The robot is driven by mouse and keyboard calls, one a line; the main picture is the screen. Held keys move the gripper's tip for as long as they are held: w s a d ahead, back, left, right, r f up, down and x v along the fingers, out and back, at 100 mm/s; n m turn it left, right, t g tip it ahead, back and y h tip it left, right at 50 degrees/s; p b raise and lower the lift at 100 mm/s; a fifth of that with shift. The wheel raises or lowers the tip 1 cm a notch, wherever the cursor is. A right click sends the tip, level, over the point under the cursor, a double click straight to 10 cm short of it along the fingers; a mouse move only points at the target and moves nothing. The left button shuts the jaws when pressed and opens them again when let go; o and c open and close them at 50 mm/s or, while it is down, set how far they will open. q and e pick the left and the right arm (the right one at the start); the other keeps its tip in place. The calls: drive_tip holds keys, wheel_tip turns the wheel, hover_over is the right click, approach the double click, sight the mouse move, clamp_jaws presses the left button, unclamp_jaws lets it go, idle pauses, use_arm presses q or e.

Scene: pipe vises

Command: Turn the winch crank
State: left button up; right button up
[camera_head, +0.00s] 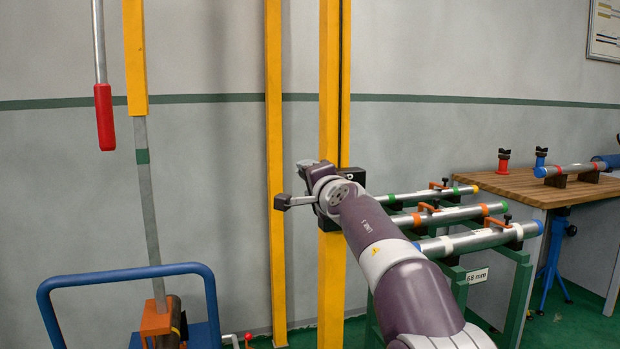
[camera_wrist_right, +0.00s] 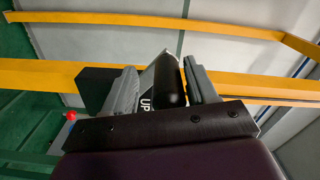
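The winch shows as a black housing (camera_head: 352,174) on the yellow post, mostly covered by my right arm in the head view. In the right wrist view, the black cylindrical crank handle (camera_wrist_right: 170,80) lies between the grey fingers of my right gripper (camera_wrist_right: 163,88). The fingers are apart. The right finger is close to the handle, and a gap shows at the left finger; I cannot tell whether either touches. A pale plate with "UP" lettering (camera_wrist_right: 147,102) shows beside the handle. The rest of the crank is hidden. My left gripper is not in view.
Yellow posts (camera_head: 277,120) stand before the grey wall. A green rack with several pipes (camera_head: 455,215) stands right of the winch, close to my arm. A wooden bench (camera_head: 520,190) is farther right. A blue-framed cart (camera_head: 125,277) and a hanging red handle (camera_head: 104,117) are at left.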

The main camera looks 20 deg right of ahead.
drive_tip(key=shift+s+r, duration=0.1)
drive_tip(key=shift+r, duration=0.15)
drive_tip(key=shift+s, duration=0.2)
drive_tip(key=s+b, duration=0.3)
drive_tip(key=s, duration=0.9)
drive_tip(key=shift+b, duration=0.4)
drive_tip(key=shift+s, duration=0.1)
